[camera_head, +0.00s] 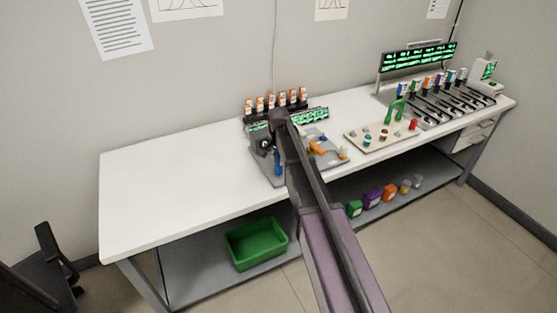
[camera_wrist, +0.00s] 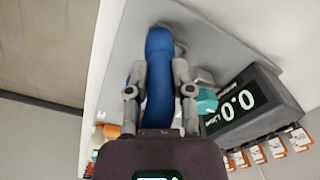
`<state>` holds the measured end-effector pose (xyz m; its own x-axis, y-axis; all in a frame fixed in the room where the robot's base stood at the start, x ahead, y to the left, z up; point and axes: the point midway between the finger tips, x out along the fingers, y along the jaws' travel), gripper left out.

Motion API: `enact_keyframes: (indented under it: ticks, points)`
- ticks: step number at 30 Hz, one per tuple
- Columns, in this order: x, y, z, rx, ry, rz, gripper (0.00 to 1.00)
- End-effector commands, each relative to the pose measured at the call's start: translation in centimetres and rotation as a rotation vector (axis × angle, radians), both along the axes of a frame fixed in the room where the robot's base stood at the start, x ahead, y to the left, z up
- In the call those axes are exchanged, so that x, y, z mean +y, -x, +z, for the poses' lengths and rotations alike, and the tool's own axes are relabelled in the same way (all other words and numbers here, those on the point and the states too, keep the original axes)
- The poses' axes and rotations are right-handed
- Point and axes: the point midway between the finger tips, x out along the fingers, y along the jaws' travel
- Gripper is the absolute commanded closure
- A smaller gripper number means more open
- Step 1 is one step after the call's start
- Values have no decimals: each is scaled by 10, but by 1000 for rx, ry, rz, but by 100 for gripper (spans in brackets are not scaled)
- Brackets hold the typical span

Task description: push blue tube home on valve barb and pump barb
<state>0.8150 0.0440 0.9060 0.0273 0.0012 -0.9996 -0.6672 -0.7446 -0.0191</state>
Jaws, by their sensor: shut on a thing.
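The blue tube (camera_wrist: 159,60) runs through the middle of the wrist view, between the two fingers of my gripper (camera_wrist: 161,88). My gripper is shut on it. The tube's far end reaches close to a grey fitting, partly hidden behind it; I cannot tell whether the tube sits on that barb. Its near end goes out of sight behind my gripper body. In the head view, part of the blue tube (camera_head: 277,163) shows at the left of the grey base plate (camera_head: 267,179), and my arm hides much of the plate. I cannot identify the valve barb or pump barb.
A dark display reading 0.0 (camera_wrist: 238,104) and a teal part (camera_wrist: 206,101) stand close right of my fingers. An orange piece (camera_head: 315,148) is on the plate. A beige board (camera_head: 357,138) with coloured parts lies to the right. The table's left half (camera_head: 170,178) is clear.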

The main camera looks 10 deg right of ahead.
Motion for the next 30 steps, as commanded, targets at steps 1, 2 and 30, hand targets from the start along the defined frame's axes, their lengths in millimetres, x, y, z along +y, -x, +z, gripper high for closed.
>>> enact_keyframes:
  ticks: [1,2,30]
  points:
    - [0,0,-2,0,0,0,100]
    - [0,0,-2,0,0,0,67]
    - [0,0,17,0,0,0,30]
